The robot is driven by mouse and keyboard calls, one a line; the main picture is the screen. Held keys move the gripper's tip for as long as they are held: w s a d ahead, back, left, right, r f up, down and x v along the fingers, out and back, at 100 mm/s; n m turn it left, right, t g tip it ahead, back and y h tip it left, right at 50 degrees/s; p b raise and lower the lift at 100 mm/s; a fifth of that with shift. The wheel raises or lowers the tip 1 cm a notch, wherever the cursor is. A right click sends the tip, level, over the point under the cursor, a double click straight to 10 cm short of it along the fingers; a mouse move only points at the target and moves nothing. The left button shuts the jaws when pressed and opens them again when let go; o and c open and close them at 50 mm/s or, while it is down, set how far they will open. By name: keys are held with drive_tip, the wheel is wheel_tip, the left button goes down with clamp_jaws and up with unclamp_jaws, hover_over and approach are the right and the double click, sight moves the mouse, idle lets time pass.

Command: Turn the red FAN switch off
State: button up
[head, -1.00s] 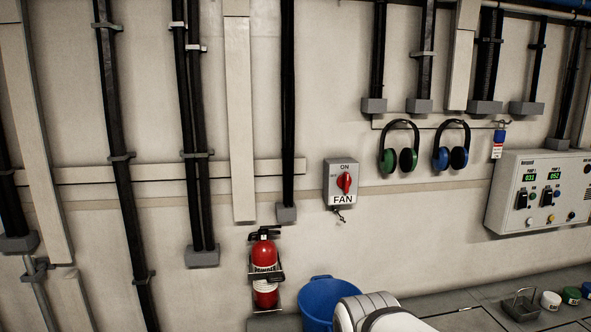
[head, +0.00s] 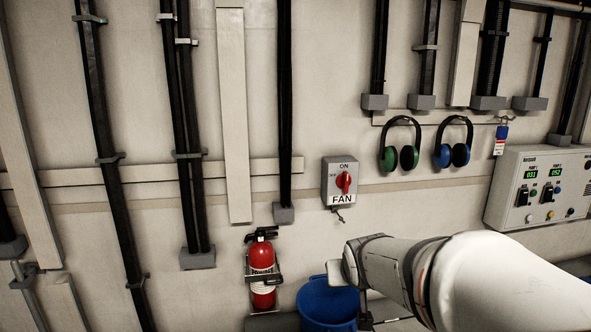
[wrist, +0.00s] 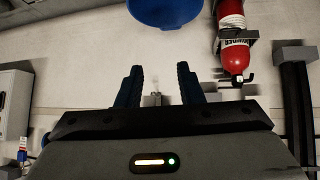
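The FAN switch is a grey box (head: 339,183) on the wall, in the middle of the head view. Its red knob (head: 344,183) stands roughly upright, with its upper end toward the ON mark; the left mark is too small to read surely. My gripper (wrist: 160,86) shows in the wrist view with two dark fingers spread apart and nothing between them. A small pale shape behind the finger gap may be part of the switch box; my gripper body hides most of it. In the head view my arm reaches in from the right, below the box and apart from it.
A red fire extinguisher (head: 262,270) hangs on the wall lower left of the switch. A blue bucket (head: 325,305) stands below, partly behind my arm. Green and blue ear muffs (head: 400,158) (head: 453,155) hang to the right, before a control panel (head: 540,190). Wall around the switch is clear.

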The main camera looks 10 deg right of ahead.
sight(348, 176)
drive_tip(key=w+d+r+t+p, duration=0.2)
drive_tip(key=w+d+r+t, duration=0.1)
drive_tip(key=w, duration=0.6)
drive_tip(key=w+d+r+n+t+y+p, duration=0.1)
drive_tip(key=w+d+r+t+p, duration=0.1)
drive_tip(key=w+r, duration=0.3)
drive_tip(key=w+d+r+t+y+p, duration=0.1)
drive_tip(key=w+d+r+t+p, duration=0.1)
drive_tip(key=w, duration=1)
drive_tip(key=shift+w+d+r+t, duration=0.2)
drive_tip(key=shift+d+r+t, duration=0.2)
drive_tip(key=shift+r+t, duration=0.2)
drive_tip(key=shift+w+d+r+t, duration=0.2)
drive_tip(key=shift+d+r+t, duration=0.2)
drive_tip(key=shift+r+t, duration=0.2)
drive_tip(key=shift+c, duration=0.3)
clamp_jaws()
